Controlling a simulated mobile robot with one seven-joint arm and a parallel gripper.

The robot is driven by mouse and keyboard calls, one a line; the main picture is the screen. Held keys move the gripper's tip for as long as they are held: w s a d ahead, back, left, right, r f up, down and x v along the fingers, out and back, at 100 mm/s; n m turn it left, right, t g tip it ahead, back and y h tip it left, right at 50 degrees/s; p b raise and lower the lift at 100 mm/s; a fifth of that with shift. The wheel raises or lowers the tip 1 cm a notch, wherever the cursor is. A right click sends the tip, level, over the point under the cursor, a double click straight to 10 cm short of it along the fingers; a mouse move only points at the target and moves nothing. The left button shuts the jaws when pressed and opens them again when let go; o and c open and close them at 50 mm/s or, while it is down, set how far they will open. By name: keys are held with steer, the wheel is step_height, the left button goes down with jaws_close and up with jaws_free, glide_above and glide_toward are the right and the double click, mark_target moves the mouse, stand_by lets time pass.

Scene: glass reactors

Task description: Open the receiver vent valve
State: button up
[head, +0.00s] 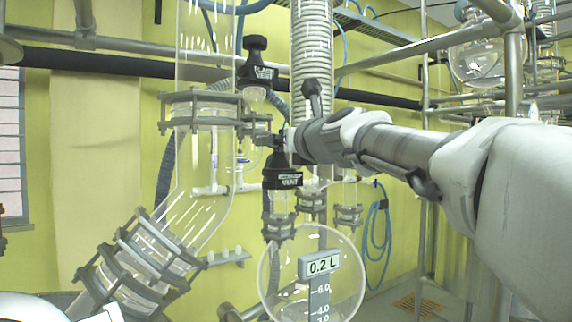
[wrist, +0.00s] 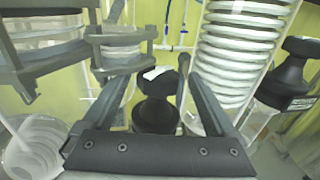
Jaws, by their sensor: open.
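The receiver flask (head: 318,290), a round glass vessel marked 0.2 L, stands low in the middle of the head view. Above it to the left is a black valve knob (head: 284,179) labelled VENT. My gripper (head: 276,140) is at the top of this knob, coming in from the right. In the wrist view, a black knob (wrist: 157,108) stands between the two spread fingers of my gripper (wrist: 158,78). I see no clear contact, and its lower part is hidden by the gripper body. A second VENT valve (head: 258,72) is higher up to the left.
A coiled glass condenser (head: 312,50) rises close behind my gripper. A glass column with a metal clamp flange (head: 200,108) stands left. Another labelled black knob (wrist: 290,75) is at the right of the wrist view. Metal rails (head: 400,48) cross behind my arm.

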steer(key=h+p, duration=0.1)
steer(key=m+p, duration=0.1)
steer(key=p, duration=0.1)
steer(key=shift+a+r+t+h, duration=0.15)
steer(key=shift+r+t+h, duration=0.15)
steer(key=shift+r+h, duration=0.1)
steer(key=m+h+p, duration=0.1)
steer(key=h+p, duration=0.1)
steer(key=p, duration=0.2)
steer(key=m+h+p, duration=0.1)
steer(key=h+p, duration=0.1)
steer(key=p, duration=0.3)
steer(key=m+t+h+p, duration=0.1)
steer(key=m+h+p, duration=0.1)
steer(key=p, duration=0.3)
steer(key=shift+s+a, duration=0.1)
steer(key=shift+a, duration=0.2)
